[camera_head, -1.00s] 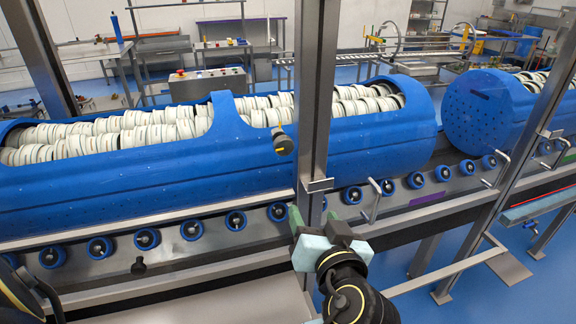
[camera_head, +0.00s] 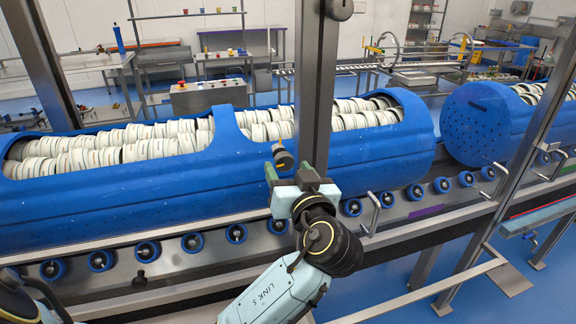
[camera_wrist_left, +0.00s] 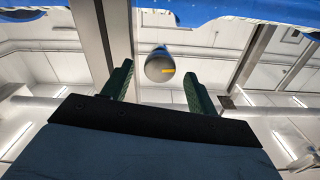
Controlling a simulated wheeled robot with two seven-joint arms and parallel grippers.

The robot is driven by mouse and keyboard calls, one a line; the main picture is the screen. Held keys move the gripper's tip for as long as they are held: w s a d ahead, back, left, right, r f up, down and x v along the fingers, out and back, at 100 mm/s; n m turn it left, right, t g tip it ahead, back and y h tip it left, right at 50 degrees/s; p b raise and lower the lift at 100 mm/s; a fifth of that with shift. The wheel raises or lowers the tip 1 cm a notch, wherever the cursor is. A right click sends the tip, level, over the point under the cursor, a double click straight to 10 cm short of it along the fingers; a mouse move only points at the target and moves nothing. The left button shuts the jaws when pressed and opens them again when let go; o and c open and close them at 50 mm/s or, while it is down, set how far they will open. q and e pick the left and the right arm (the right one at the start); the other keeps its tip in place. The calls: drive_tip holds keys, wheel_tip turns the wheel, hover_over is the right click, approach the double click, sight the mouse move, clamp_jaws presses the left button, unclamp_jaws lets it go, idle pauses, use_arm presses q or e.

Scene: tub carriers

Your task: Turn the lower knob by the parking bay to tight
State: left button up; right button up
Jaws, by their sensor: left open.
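A dark round knob with a yellow mark (camera_head: 284,157) sticks out beside the steel post, in front of the blue tub. Another dark knob (camera_head: 340,9) is higher on the same post, at the picture's top edge. My left gripper (camera_head: 288,172) is just below and in front of the lower knob, its green fingers apart and empty. In the left wrist view the knob (camera_wrist_left: 160,66) shows between the two open fingertips (camera_wrist_left: 158,76), slightly nearer the left one. I cannot tell whether they touch it. My right gripper is not in view.
A long blue tub (camera_head: 90,203) full of white discs lies behind the post (camera_head: 316,90). A second blue tub (camera_head: 478,125) is at right. Blue rollers (camera_head: 147,251) line the steel rail below. A pale bar (camera_head: 425,290) crosses at lower right.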

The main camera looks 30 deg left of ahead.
use_arm(q)
drive_tip(key=shift+w+a, duration=0.35)
drive_tip(key=shift+a, duration=0.1)
drive_tip(key=c, duration=1)
